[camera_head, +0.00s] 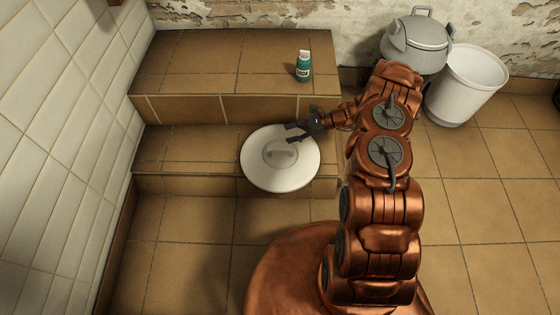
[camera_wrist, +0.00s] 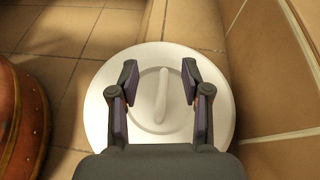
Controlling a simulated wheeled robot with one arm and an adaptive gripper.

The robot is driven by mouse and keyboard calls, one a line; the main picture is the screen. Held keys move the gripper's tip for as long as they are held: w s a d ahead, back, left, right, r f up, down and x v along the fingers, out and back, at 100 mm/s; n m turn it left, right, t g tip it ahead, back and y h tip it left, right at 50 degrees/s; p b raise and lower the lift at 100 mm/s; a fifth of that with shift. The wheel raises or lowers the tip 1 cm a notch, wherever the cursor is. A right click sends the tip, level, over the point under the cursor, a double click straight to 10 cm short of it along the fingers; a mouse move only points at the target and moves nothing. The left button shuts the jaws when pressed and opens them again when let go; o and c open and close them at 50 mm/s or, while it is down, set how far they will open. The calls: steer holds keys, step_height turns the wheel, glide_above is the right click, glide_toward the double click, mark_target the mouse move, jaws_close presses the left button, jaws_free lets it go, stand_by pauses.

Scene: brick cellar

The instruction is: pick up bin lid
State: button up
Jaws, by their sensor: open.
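The bin lid (camera_head: 258,162) is a round white disc with a raised bar handle across its middle. It lies on the lower tiled step and reaches over the step's front edge. In the wrist view the lid (camera_wrist: 205,133) fills the middle, and its handle (camera_wrist: 161,96) stands between my two fingers. My gripper (camera_head: 294,132) is open at the lid's upper right side in the head view. In the wrist view my gripper (camera_wrist: 160,77) has its fingers on either side of the handle, apart from it. I cannot tell how high the fingers are above the lid.
A green bottle (camera_head: 303,68) with a white cap stands on the upper step (camera_head: 200,65). A white bin (camera_head: 462,88) and a grey lidded pot (camera_head: 417,42) stand at the back right. A tiled wall (camera_head: 55,130) closes the left. Floor on the right is clear.

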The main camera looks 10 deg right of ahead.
steer(key=m+t+b, duration=0.1)
steer(key=m+b, duration=0.1)
glide_toward(284, 148)
steer(key=x, duration=0.4)
steer(key=shift+f, duration=0.1)
steer(key=shift+b+x, duration=1.2)
steer(key=shift+x, duration=2.55)
steer(key=shift+w, duration=0.15)
jaws_close()
